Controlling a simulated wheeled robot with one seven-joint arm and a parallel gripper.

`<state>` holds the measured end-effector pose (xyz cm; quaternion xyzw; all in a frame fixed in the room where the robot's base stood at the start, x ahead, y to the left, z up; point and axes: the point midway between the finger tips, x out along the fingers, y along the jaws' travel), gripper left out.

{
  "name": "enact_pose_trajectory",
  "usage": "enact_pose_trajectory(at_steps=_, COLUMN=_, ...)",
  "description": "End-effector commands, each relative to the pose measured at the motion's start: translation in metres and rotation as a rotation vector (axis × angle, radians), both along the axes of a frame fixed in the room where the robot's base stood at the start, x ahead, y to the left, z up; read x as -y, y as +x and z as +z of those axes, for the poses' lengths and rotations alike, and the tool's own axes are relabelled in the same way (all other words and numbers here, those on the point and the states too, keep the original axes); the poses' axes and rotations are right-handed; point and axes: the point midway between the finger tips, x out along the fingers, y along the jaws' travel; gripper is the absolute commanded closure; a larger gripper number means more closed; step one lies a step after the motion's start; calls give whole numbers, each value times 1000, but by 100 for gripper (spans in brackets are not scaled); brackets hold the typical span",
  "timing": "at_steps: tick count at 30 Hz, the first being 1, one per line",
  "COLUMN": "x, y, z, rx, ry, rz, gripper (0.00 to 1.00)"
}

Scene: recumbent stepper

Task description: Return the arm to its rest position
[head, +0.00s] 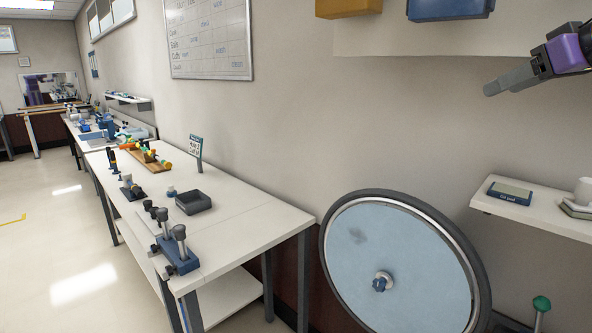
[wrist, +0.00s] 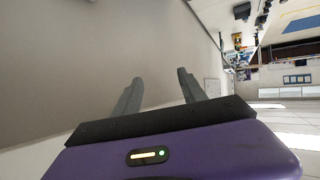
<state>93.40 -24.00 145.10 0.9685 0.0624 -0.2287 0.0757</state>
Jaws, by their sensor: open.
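My gripper (head: 490,88) is at the upper right of the head view, raised in front of the wall and above the small wall shelf. It is a grey gripper on a purple wrist. In the wrist view, my gripper (wrist: 158,82) shows two grey fingers spread apart with nothing between them. The fingers point toward the bare wall. Most of my arm is outside the head view.
A blue disc wheel with a dark rim (head: 350,290) stands at the lower middle. A small shelf (head: 485,203) holds a blue pad (head: 510,193). A white table (head: 240,215) with several tools stands left. Open floor (head: 50,250) lies farther left.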

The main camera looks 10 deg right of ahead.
Motion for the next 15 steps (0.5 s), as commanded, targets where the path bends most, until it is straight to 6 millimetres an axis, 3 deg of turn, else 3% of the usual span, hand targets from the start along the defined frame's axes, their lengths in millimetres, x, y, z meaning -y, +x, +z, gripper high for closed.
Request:
enact_pose_trajectory(at_steps=6, x=-24, y=27, z=-10, rx=269, ry=104, rz=62, gripper=51)
enact_pose_trajectory(at_steps=15, x=-48, y=31, z=-40, rx=593, ry=266, rz=60, gripper=51)
